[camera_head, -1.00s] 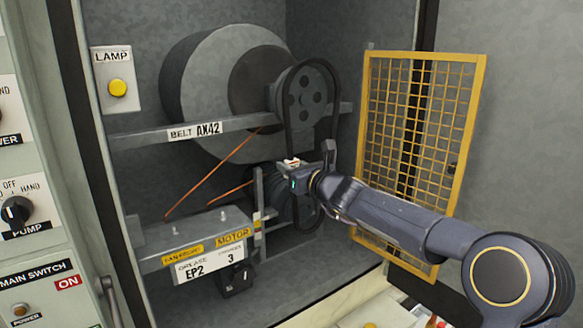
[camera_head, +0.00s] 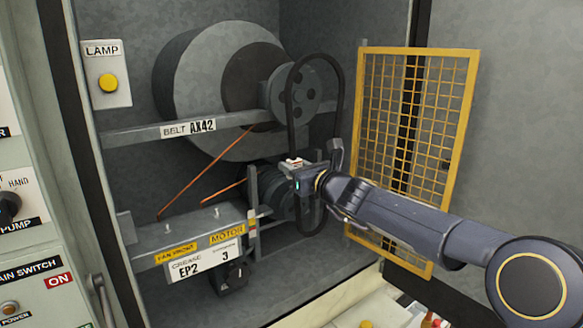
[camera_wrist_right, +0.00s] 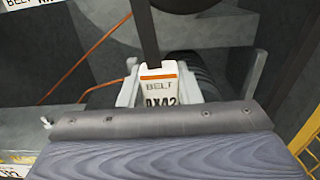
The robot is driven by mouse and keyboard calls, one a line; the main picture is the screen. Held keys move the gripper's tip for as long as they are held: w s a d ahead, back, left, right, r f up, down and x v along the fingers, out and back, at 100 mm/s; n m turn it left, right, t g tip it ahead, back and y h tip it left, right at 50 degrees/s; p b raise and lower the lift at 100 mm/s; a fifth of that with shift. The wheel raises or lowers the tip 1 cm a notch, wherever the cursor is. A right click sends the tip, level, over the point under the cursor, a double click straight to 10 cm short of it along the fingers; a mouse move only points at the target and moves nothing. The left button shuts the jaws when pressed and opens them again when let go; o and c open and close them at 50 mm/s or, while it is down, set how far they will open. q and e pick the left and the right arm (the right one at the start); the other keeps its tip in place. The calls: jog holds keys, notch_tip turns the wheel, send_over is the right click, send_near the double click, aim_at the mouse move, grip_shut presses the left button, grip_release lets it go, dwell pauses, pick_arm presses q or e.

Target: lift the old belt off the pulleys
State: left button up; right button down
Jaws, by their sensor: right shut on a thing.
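The old belt (camera_head: 290,120) is a black loop. Its upper part crosses in front of the face of the upper pulley (camera_head: 304,92), with its top above and right of the pulley, so it looks clear of the groove. Its lower end hangs by the motor (camera_head: 273,190); the lower pulley is hidden. My right gripper (camera_head: 314,168) is shut on the belt partway down. In the right wrist view the belt (camera_wrist_right: 146,35) runs up from between the fingers (camera_wrist_right: 158,78), with a white "BELT AX42" tag (camera_wrist_right: 158,98) there. My left gripper is out of view.
A crossbar labelled "BELT AX42" (camera_head: 140,134) runs before the big fan drum (camera_head: 185,80). A yellow mesh guard (camera_head: 415,130) stands close right of the gripper. The motor shelf (camera_head: 185,232) is below left.

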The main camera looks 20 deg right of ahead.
jog(key=v, duration=0.8)
jog(key=shift+s+r, duration=0.35)
jog(key=shift+r, duration=0.1)
dwell(1.0)
jog(key=shift+s+d+f, duration=0.1)
jog(key=shift+f, duration=0.05)
dwell(0.5)
